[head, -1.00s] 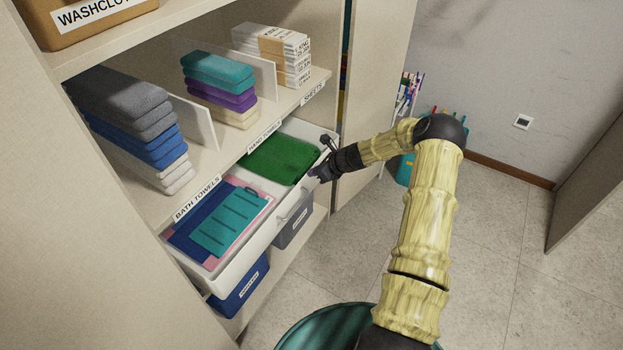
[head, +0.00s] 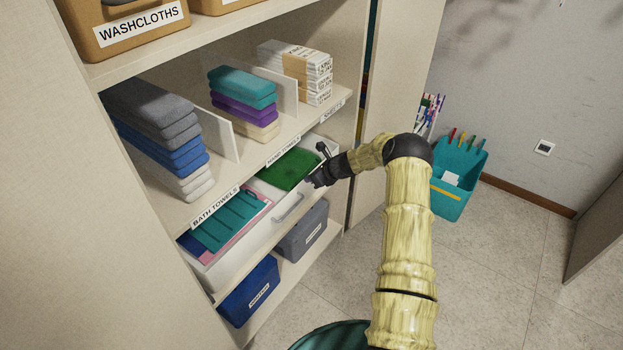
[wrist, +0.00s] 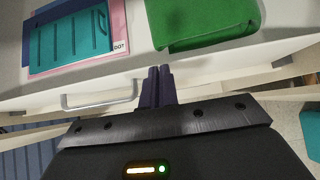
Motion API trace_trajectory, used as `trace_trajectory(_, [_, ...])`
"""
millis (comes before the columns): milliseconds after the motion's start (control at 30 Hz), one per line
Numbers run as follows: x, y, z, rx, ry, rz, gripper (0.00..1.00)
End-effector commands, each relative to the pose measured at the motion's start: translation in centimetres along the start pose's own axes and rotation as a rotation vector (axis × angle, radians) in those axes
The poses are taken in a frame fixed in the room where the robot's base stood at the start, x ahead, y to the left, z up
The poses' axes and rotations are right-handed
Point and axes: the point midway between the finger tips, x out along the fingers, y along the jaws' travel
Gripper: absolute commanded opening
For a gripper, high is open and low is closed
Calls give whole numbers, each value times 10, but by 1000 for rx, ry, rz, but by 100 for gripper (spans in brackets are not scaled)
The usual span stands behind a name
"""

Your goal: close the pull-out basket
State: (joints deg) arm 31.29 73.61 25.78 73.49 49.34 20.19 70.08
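The white pull-out basket (head: 262,232) sticks partly out from under the towel shelf in the head view. It holds flat teal, blue and pink items on the left and a green folded cloth (head: 290,169) on the right. A metal handle (head: 289,208) is on its front, and the handle also shows in the wrist view (wrist: 98,96). My gripper (head: 312,182) is at the basket's front, right of the handle. In the wrist view its fingers (wrist: 159,74) are together and empty, pointing at the front wall below the green cloth. I cannot tell whether they touch it.
A blue bin (head: 250,290) and a grey bin (head: 303,232) stand on the shelf below. Stacked towels (head: 165,138) sit on the shelf above. A teal caddy (head: 457,180) hangs or stands at the right. The floor in front is clear.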

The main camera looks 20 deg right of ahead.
Motion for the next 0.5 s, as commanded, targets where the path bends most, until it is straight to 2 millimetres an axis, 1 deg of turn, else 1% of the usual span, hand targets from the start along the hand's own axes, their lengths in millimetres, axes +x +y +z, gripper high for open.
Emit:
trace_trajectory(33, [2, 2, 4, -1, -6, 3, 0])
trace_trajectory(67, [2, 2, 4, -2, -6, 3, 0])
trace_trajectory(267, [-5, 2, -1, -1, -6, 5, 0])
trace_trajectory(467, [-26, -4, -22, -1, -3, 2, 0])
trace_trajectory(500, [-36, -6, -20, -2, -4, -1, 0])
